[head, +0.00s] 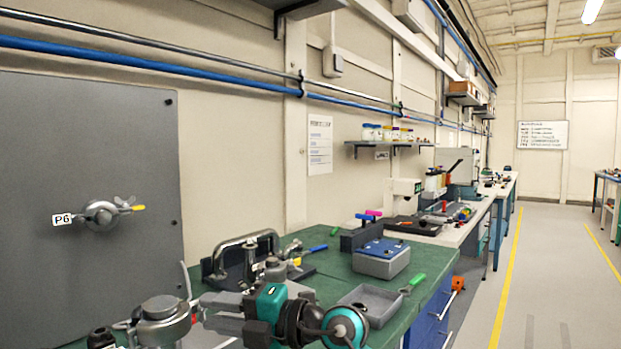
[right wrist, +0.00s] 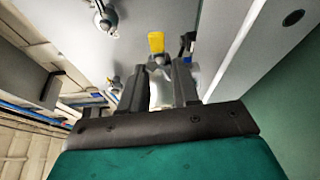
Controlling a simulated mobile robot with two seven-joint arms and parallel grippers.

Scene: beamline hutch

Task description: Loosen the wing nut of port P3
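A silver port fitting (head: 165,322) stands at the lower left of the head view, close to my right gripper (head: 205,312). No P3 label is readable, so I cannot confirm which port it is. In the right wrist view, my right gripper (right wrist: 158,80) has its two dark fingers apart, with silver metal (right wrist: 161,95) between them. A yellow tip (right wrist: 156,42) shows just beyond the fingertips. Whether the fingers press on the metal is hidden. My left gripper is not in view.
A grey panel (head: 75,150) carries port P6 (head: 103,214) with a yellow-tipped wing nut. The green bench (head: 330,262) holds a large clamp (head: 240,250), a blue-lidded box (head: 382,254), a grey tray (head: 372,301) and a green-handled tool (head: 414,283). The aisle at right is clear.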

